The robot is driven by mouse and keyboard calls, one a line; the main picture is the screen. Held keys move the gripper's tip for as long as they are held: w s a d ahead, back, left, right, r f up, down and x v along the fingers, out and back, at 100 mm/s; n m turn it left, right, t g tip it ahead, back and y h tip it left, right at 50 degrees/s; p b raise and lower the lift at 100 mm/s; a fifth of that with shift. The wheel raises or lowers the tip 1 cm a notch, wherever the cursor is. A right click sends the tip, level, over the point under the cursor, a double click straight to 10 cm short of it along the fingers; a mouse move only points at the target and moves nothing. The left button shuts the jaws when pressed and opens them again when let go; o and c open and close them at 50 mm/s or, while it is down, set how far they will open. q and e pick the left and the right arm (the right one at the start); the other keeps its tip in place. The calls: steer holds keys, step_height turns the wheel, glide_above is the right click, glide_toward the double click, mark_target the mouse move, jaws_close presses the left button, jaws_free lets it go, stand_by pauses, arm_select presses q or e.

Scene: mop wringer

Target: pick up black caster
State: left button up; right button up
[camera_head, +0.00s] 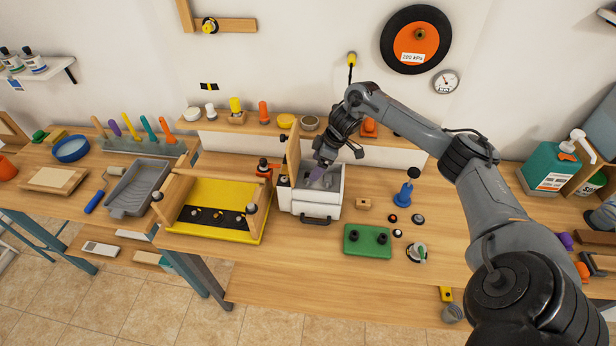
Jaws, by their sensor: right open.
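My right gripper (330,160) is open, above and partly inside an open white box (307,207) with a raised wooden lid (293,150). A pale purple piece shows below the gripper inside the box; I cannot tell what it is. Two black knob-like pieces (353,237) stand on a green block (366,252) right of the box. Small dark round pieces (418,219) lie on the table farther right, near a grey and white round piece (416,253). I cannot tell which of these is the black caster. My left gripper is not in view.
A yellow tray (197,231) with a wooden frame and black strip stands left of the box. A wooden shelf (225,124) runs behind. The table front is mostly clear.

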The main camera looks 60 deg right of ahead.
steer(key=shift+p+x, duration=0.6)
steer(key=shift+x, duration=2.35)
steer(key=c, duration=0.8)
